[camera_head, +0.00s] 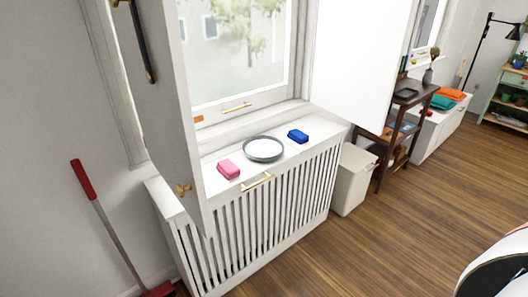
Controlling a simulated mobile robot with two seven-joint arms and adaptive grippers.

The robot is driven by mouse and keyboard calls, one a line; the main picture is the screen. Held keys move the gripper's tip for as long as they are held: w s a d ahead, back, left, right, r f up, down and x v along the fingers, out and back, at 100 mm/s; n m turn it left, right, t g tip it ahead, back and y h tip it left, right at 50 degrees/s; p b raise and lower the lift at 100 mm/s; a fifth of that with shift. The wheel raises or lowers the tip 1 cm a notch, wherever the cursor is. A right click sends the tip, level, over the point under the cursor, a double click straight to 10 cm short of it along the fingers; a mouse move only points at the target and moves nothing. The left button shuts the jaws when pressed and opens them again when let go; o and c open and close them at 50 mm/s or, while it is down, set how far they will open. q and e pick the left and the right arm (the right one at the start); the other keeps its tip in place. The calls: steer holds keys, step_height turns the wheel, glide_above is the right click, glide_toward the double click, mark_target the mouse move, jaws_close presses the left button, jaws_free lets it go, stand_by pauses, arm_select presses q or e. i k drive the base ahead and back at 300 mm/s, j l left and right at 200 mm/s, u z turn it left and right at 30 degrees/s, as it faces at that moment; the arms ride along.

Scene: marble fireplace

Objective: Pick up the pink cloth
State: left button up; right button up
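The pink cloth (228,169) looks like a small folded block with rounded edges. It lies on the white slatted radiator cover (297,163) below the window, near the cover's front edge and left of a round plate (263,149). Nothing covers the cloth, and nothing touches it that I can see. Neither of my grippers is in view, so I cannot see whether they are open or shut.
A blue folded cloth or block (298,136) lies right of the plate. Open white shutters stand left (168,98) and right (362,62) of the window. A white bin (352,180) stands right of the cover. A red-handled tool (83,178) leans left. The wooden floor in front is clear.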

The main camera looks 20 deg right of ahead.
mark_target(226, 167)
steer(key=i+l+u, duration=0.15)
steer(key=l, duration=0.2)
steer(key=i+l+u, duration=0.2)
steer(key=l, duration=0.2)
steer(key=i+l+u, duration=0.15)
steer(key=l, duration=0.25)
steer(key=i+l+u, duration=0.15)
steer(key=l, duration=0.25)
steer(key=l+u, duration=0.2)
steer(key=l, duration=0.25)
